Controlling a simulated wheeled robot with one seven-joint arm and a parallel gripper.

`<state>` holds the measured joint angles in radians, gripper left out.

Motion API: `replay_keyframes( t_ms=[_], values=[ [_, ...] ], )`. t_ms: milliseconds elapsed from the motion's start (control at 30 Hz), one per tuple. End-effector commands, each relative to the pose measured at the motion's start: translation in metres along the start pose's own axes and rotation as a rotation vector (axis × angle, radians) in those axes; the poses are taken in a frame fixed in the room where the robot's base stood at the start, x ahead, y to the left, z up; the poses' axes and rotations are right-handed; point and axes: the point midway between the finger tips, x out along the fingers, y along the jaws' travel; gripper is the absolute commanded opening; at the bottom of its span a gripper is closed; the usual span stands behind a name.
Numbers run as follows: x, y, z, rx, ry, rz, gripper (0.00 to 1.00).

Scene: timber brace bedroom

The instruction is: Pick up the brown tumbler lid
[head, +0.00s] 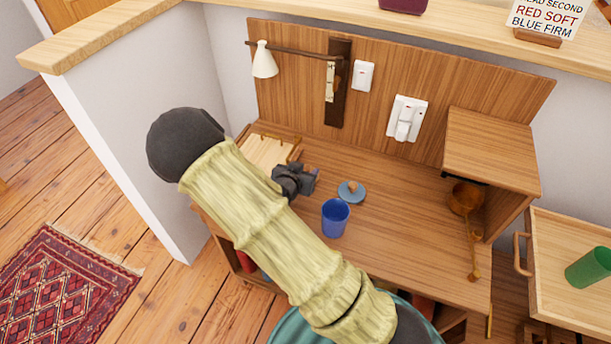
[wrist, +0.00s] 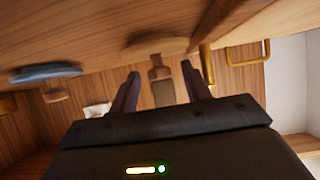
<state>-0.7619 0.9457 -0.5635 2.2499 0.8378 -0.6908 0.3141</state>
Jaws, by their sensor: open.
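A tan-brown round lid (wrist: 150,47) with a brown knob lies on the desk in the wrist view, which appears upside down. It is ahead of my gripper (wrist: 160,72), and its knob shows between the two open, empty fingers. I cannot tell how far the fingertips are from it. In the head view my gripper (head: 312,175) is low over the desk, and it hides most or all of the brown lid. A blue lid (head: 351,193) with a brown knob lies to the right of the gripper; it also shows in the wrist view (wrist: 45,73).
A blue tumbler (head: 335,218) stands in front of the blue lid. A pale tray (head: 267,152) with brass handles lies behind the gripper at left. A wooden shelf box (head: 490,150) stands at right.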

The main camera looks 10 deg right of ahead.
Motion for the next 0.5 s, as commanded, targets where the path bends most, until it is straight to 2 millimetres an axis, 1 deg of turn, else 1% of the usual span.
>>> replay_keyframes(
  t_ms=[33,167,500],
  values=[
    [0.009,0.001,0.002,0.002,0.0,0.002,0.48],
    [0.019,0.001,0.001,0.001,-0.001,0.001,0.48],
    [0.019,0.0,0.0,0.0,-0.001,-0.001,0.48]
  ],
)
